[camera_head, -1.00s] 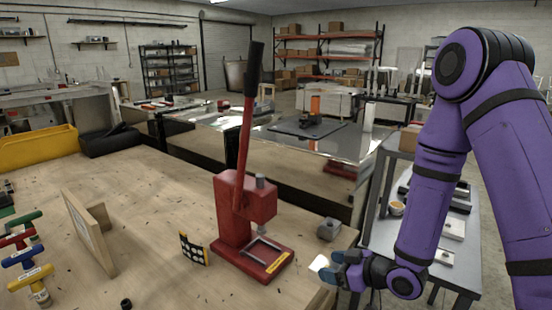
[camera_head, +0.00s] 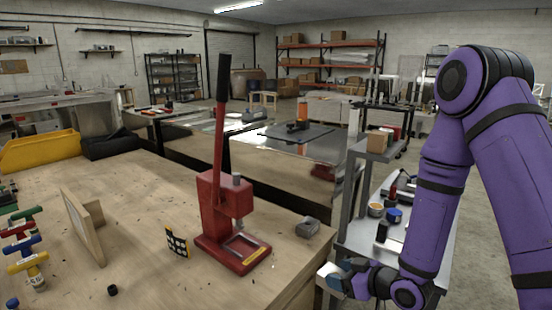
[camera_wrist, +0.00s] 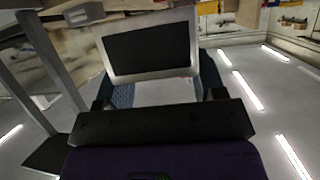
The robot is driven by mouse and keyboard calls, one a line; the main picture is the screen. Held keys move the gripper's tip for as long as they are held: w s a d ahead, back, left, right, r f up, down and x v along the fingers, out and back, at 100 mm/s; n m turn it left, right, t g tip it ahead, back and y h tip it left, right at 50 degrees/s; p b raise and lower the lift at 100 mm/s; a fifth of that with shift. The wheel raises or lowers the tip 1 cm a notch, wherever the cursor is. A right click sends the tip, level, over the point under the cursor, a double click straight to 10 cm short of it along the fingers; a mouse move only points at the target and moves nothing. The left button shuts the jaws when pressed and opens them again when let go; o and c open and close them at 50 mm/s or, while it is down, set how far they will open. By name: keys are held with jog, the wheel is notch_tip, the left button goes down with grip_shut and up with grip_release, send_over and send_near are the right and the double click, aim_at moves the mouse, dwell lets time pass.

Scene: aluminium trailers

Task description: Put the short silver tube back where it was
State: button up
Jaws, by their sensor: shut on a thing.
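The short silver tube is a boxy, hollow piece with a bright rim and a dark opening. It shows large in the wrist view (camera_wrist: 150,77), and as a small bright shape in the head view (camera_head: 327,271). My gripper (camera_head: 338,276) is shut on it, with a finger at each side; in the wrist view (camera_wrist: 160,92) the fingers show at its lower edge. The tube is held in the air beside the workbench's right front edge. Its far side is hidden.
The wooden workbench (camera_head: 130,250) carries a red lever press (camera_head: 222,225), a small grey block (camera_head: 307,228), a wooden frame (camera_head: 85,225) and coloured T-handled tools (camera_head: 25,245). A grey cart (camera_head: 355,240) with small items stands right of the bench, behind my arm.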

jog(key=w+d+f+m+t+h, duration=0.2)
jog(key=w+d+f+m+h, duration=0.1)
jog(key=d, duration=0.4)
jog(key=w+d+f+m+t+h, duration=0.2)
jog(key=w+d+f+m+h, duration=0.2)
jog(key=d+m+h, duration=0.2)
jog(key=shift+w+d+f+h, duration=0.15)
jog(key=shift+d+f+h, duration=0.05)
jog(key=shift+d+h, duration=0.2)
